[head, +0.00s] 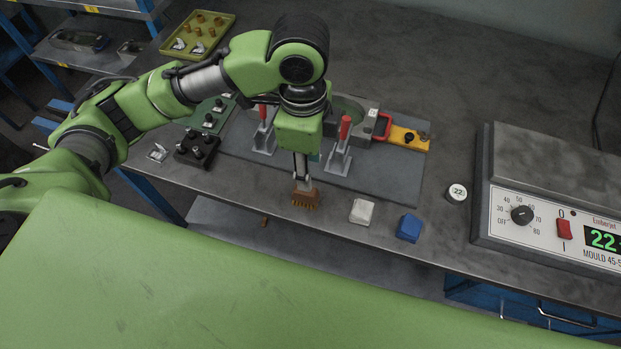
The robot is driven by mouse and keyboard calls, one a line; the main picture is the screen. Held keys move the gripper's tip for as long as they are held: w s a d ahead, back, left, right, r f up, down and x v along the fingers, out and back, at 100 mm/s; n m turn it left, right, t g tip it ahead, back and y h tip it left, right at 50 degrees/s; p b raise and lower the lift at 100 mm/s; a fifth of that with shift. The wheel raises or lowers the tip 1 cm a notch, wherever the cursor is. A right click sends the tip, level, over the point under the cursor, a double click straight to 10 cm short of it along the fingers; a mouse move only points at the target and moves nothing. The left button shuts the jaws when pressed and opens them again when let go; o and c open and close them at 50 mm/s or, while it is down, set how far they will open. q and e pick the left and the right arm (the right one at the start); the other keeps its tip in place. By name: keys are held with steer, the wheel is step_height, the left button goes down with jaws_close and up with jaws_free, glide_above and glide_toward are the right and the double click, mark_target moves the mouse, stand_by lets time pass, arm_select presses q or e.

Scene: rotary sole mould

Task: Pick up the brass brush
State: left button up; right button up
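The brass brush (306,199) is a small brown block with bristles showing on its near side. It is at the front edge of the bench, in the middle of the head view. My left gripper (302,181) points down right at the top of the brush. Its fingers are seen edge-on and overlap the brush's upper part, so I cannot tell whether they are closed on it or whether the brush is lifted. My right gripper is not in view.
A white block (361,212) and a blue block (409,228) lie right of the brush. Behind stands a fixture plate (387,187) with red-handled clamps (345,128). A control box (545,205) is at the right and a black holder (197,150) at the left.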

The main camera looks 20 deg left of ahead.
mark_target(307, 194)
arm_select(q)
steer(key=f, duration=0.4)
steer(key=a+f, duration=0.1)
steer(key=f, duration=0.1)
steer(key=shift+f+p, duration=0.35)
steer(key=shift+f, duration=0.05)
steer(key=shift+f+p, duration=0.3)
steer(key=shift+f, duration=0.6)
steer(key=f, duration=0.2)
steer(key=f+p, duration=0.1)
steer(key=f, duration=0.1)
steer(key=shift+w+d+f, duration=0.15)
steer(key=shift+d, duration=0.05)
jaws_close()
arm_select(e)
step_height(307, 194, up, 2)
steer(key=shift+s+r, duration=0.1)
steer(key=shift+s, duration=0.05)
